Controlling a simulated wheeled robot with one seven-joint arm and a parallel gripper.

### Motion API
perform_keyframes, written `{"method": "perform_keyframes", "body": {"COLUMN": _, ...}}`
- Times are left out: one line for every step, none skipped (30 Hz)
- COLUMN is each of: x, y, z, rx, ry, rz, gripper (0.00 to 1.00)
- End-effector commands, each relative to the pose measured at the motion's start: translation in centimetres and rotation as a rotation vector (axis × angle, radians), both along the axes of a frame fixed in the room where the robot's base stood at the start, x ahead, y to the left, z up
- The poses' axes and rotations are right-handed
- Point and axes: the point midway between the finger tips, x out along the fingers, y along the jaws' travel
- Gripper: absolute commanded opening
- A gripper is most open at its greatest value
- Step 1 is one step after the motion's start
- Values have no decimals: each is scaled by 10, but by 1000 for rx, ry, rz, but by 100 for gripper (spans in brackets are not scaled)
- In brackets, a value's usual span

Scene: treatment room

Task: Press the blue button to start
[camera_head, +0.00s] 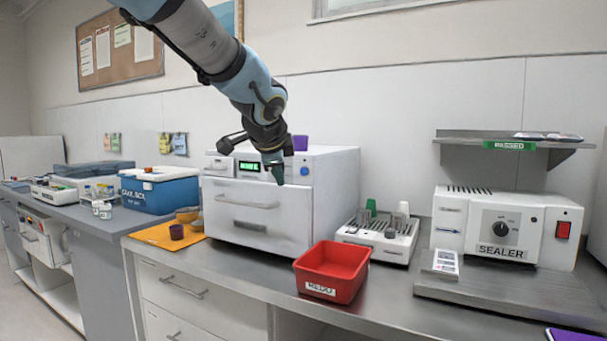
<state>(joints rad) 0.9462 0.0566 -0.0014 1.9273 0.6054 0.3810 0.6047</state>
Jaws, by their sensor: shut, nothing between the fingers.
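A white boxy machine (333,200) stands on the counter, with a green lit display (249,166) and a drawer front with a handle. A small blue button (304,171) is on its upper front, right of the display. My gripper (277,178) points down in front of the machine's upper front, between the display and the blue button. Its fingers are shut and empty. The button shows just right of the fingertips; I cannot tell how far they are from the panel.
A red bin (331,272) labelled REDO sits in front, right of the machine. A rack with cups (380,238) and a sealer (508,228) stand further right. An orange mat (160,237) and a blue cooler box (158,190) are left. A purple item (300,142) is on the machine's top.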

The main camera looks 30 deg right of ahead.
Motion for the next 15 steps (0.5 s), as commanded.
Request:
{"method": "perform_keyframes", "body": {"x": 0, "y": 0, "z": 0, "rx": 1, "ry": 0, "rz": -1, "gripper": 0}}
{"method": "perform_keyframes", "body": {"x": 0, "y": 0, "z": 0, "rx": 0, "ry": 0, "rz": 0, "gripper": 0}}
{"method": "perform_keyframes", "body": {"x": 0, "y": 0, "z": 0, "rx": 0, "ry": 0, "rz": 0, "gripper": 0}}
{"method": "perform_keyframes", "body": {"x": 0, "y": 0, "z": 0, "rx": -1, "ry": 0, "rz": 1, "gripper": 0}}
{"method": "perform_keyframes", "body": {"x": 0, "y": 0, "z": 0, "rx": -1, "ry": 0, "rz": 1, "gripper": 0}}
{"method": "perform_keyframes", "body": {"x": 0, "y": 0, "z": 0, "rx": 0, "ry": 0, "rz": 1, "gripper": 0}}
{"method": "perform_keyframes", "body": {"x": 0, "y": 0, "z": 0, "rx": 0, "ry": 2, "rz": 2, "gripper": 0}}
{"method": "perform_keyframes", "body": {"x": 0, "y": 0, "z": 0, "rx": 0, "ry": 2, "rz": 2, "gripper": 0}}
{"method": "perform_keyframes", "body": {"x": 1, "y": 0, "z": 0, "rx": 0, "ry": 2, "rz": 2, "gripper": 0}}
{"method": "perform_keyframes", "body": {"x": 1, "y": -1, "z": 0, "rx": 0, "ry": 2, "rz": 2, "gripper": 0}}
{"method": "perform_keyframes", "body": {"x": 2, "y": -2, "z": 0, "rx": 0, "ry": 2, "rz": 2, "gripper": 0}}
{"method": "perform_keyframes", "body": {"x": 3, "y": -4, "z": 0, "rx": 0, "ry": 2, "rz": 2, "gripper": 0}}
{"method": "perform_keyframes", "body": {"x": 4, "y": -6, "z": 0, "rx": 0, "ry": 2, "rz": 2, "gripper": 0}}
{"method": "perform_keyframes", "body": {"x": 5, "y": -9, "z": 0, "rx": 0, "ry": 2, "rz": 2, "gripper": 0}}
{"method": "perform_keyframes", "body": {"x": 7, "y": -12, "z": 0, "rx": 0, "ry": 2, "rz": 2, "gripper": 0}}
